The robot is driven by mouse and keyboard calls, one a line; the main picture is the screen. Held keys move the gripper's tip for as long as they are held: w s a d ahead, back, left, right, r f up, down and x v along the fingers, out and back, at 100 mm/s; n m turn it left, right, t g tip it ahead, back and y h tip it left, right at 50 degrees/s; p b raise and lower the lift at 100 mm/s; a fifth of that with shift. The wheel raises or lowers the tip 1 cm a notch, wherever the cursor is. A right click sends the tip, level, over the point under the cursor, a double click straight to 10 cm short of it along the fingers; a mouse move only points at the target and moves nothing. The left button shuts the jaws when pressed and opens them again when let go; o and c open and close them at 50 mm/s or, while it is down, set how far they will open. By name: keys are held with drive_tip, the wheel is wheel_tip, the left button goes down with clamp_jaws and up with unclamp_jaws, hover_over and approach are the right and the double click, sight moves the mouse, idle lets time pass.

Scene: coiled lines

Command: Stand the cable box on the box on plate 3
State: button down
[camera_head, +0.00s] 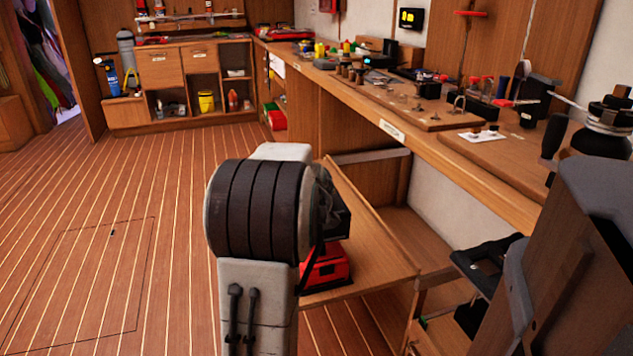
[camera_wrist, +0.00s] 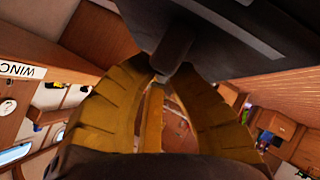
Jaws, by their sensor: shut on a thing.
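In the wrist view my gripper (camera_wrist: 172,70) has its yellow fingers closed around a short grey knob or handle. That knob joins a large dark box-like thing (camera_wrist: 215,28) with a pale edge, which I take to be the cable box. It fills the top of the view, and most of its shape is cut off. In the head view my own arm hides the gripper. A black thing (camera_head: 335,212) and a red box-like thing (camera_head: 328,268) show partly behind the arm; I cannot tell how they relate. I cannot make out which plate is plate 3.
A long wooden workbench (camera_head: 440,140) with many small tools runs along the right wall. A white plate (camera_head: 482,135) lies on it. Large dark gear (camera_head: 603,135) stands at the right. Cabinets (camera_head: 160,70) line the back. The plank floor (camera_head: 110,220) at left is clear.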

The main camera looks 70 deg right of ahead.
drive_tip(key=shift+f+b, duration=2.85)
drive_tip(key=shift+b, duration=0.25)
drive_tip(key=shift+f+b, duration=0.4)
drive_tip(key=c, duration=1.4)
unclamp_jaws()
drive_tip(key=shift+c, duration=0.2)
drive_tip(key=shift+o, duration=0.8)
drive_tip(key=shift+f, duration=0.1)
drive_tip(key=v, duration=1.2)
